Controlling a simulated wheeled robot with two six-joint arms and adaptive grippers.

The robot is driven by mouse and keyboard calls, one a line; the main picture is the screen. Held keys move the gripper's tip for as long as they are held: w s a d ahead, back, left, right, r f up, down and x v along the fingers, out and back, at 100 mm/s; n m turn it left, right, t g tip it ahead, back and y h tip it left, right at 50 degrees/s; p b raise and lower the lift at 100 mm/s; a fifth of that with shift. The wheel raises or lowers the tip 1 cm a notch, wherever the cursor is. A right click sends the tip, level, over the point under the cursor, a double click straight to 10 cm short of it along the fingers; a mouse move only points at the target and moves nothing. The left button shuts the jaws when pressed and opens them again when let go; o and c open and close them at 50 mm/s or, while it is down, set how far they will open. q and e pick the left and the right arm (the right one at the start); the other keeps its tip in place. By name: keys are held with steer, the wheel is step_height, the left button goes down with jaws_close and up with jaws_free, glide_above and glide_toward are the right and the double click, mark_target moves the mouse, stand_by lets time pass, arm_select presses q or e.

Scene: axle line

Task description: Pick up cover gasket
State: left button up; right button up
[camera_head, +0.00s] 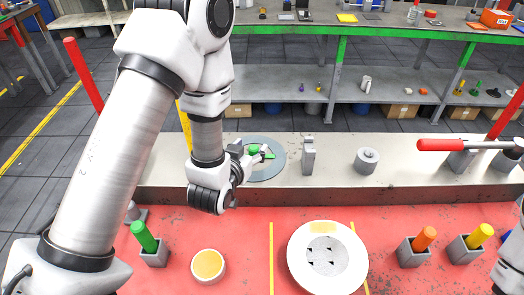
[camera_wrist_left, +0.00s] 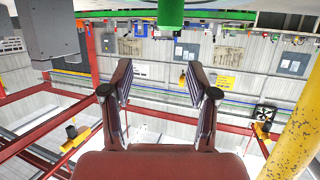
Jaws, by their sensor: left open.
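No part is clearly marked as the cover gasket, and I cannot tell which one it is. A flat grey-blue disc (camera_head: 272,175) lies on the pale bench strip, with a green piece (camera_head: 254,149) at its middle. My left gripper (camera_head: 265,153) is at this disc, partly hidden by its own wrist. In the left wrist view its two fingers (camera_wrist_left: 160,85) stand apart with nothing between them. A green cylinder (camera_wrist_left: 170,12) shows at the top there, beyond the fingers. My right gripper is out of view.
A white round plate (camera_head: 327,285) and a yellow-topped round part (camera_head: 208,265) sit on the red bench. Green, orange and yellow pegs stand in grey blocks. Grey parts and a red-handled lever (camera_head: 440,145) stand on the pale strip. Shelves are behind.

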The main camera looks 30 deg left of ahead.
mark_target(252, 152)
arm_select(q)
steer(key=s+f, duration=0.1)
steer(key=s+a+f, duration=0.1)
steer(key=shift+s+f+g, duration=0.1)
steer(key=shift+f+g, duration=0.2)
steer(key=shift+a+f+p, duration=0.2)
steer(key=shift+a+p, duration=0.05)
steer(key=shift+p, duration=0.05)
steer(key=p+x, duration=0.1)
steer(key=x, duration=0.1)
steer(key=p+x, duration=0.1)
steer(key=x, duration=0.1)
steer(key=d+p+x, duration=0.1)
steer(key=x, duration=0.2)
steer(key=shift+w+a+f, duration=0.15)
steer(key=shift+w+a, duration=0.05)
steer(key=shift+w, duration=0.15)
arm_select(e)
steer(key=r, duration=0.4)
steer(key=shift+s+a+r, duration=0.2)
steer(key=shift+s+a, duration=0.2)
arm_select(q)
steer(key=shift+d, duration=0.1)
jaws_close()
